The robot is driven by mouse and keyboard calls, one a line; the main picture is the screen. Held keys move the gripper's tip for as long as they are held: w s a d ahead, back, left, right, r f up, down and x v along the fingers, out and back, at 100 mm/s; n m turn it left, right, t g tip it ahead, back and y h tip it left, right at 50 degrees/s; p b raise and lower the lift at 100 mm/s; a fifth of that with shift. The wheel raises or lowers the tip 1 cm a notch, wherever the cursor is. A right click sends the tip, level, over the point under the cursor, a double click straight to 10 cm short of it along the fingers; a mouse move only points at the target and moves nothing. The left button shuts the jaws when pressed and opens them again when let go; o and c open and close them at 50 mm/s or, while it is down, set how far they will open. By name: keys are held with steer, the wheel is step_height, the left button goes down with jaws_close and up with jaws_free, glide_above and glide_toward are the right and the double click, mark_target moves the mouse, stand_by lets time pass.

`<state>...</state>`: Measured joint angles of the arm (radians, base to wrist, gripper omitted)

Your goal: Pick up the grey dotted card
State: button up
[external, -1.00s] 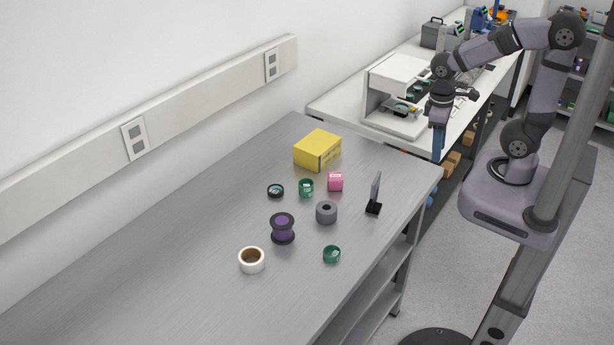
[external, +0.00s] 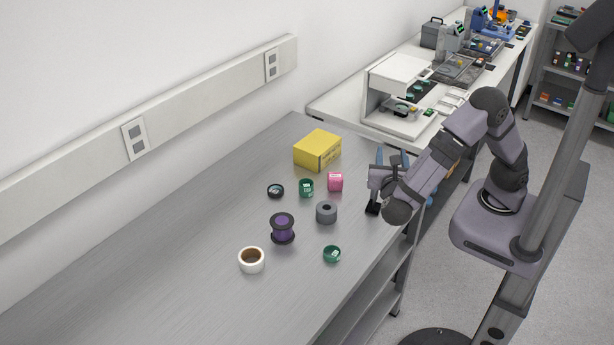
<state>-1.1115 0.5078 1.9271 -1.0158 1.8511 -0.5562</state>
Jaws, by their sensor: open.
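The upright grey card stood in a small black stand (external: 372,209) near the right edge of the grey bench in the earlier view. Now my gripper and wrist cover the card, and only part of the stand shows. No dots can be made out at this size.
A white instrument (external: 397,100) is on the bench behind. The left of the grey bench (external: 150,280) is clear.

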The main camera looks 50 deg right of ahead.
steer(key=a+n+t, duration=0.2)
steer(key=a+t, duration=0.1)
steer(key=a, duration=0.1)
steer(key=p, duration=0.4)
glide_above(376, 194)
steer(key=w+v, duration=0.1)
steer(key=v, duration=0.2)
steer(key=shift+f, duration=6.7)
steer(key=shift+w+d+f, duration=0.1)
steer(key=shift+d+f, duration=0.1)
steer(key=shift+d, duration=0.05)
jaws_close()
